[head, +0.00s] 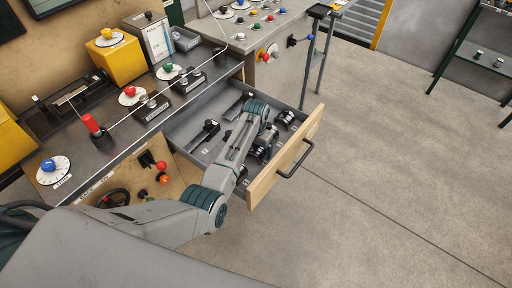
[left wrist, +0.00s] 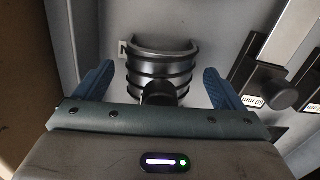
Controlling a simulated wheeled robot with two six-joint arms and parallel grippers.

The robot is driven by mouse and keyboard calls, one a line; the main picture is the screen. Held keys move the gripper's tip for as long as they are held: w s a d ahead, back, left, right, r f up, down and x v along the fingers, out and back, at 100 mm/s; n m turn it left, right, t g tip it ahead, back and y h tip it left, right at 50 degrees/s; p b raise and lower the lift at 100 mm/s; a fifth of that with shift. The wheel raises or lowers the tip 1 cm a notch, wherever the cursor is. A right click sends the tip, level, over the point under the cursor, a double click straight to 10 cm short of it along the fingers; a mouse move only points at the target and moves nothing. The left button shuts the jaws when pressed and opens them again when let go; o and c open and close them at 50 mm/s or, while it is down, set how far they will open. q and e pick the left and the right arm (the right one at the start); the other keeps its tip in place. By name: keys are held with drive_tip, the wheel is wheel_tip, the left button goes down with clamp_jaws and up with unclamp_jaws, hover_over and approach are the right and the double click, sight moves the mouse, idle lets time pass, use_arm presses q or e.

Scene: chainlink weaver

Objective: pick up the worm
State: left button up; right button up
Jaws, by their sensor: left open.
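The worm (head: 262,153) appears to be the black ribbed, curved piece lying in the open drawer. In the left wrist view the ribbed worm (left wrist: 160,68) lies between my blue fingers, with a black round knob on its near side. My left gripper (left wrist: 158,78) is open, with a gap between each finger and the worm. In the head view my left arm reaches down into the drawer and partly hides the gripper and the worm. My right gripper is not in view.
The grey drawer has a wooden front (head: 290,160) with a black handle (head: 296,160). Flat black tools with knobs (head: 205,132) lie to the left. Another dark piece (head: 285,118) lies near the drawer's right side. The bench (head: 110,150) stands left; floor right is clear.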

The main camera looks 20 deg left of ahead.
use_arm(q)
drive_tip(key=shift+f, duration=0.1)
drive_tip(key=shift+c, duration=0.2)
drive_tip(key=c, duration=1.1)
drive_tip(key=shift+c, duration=1)
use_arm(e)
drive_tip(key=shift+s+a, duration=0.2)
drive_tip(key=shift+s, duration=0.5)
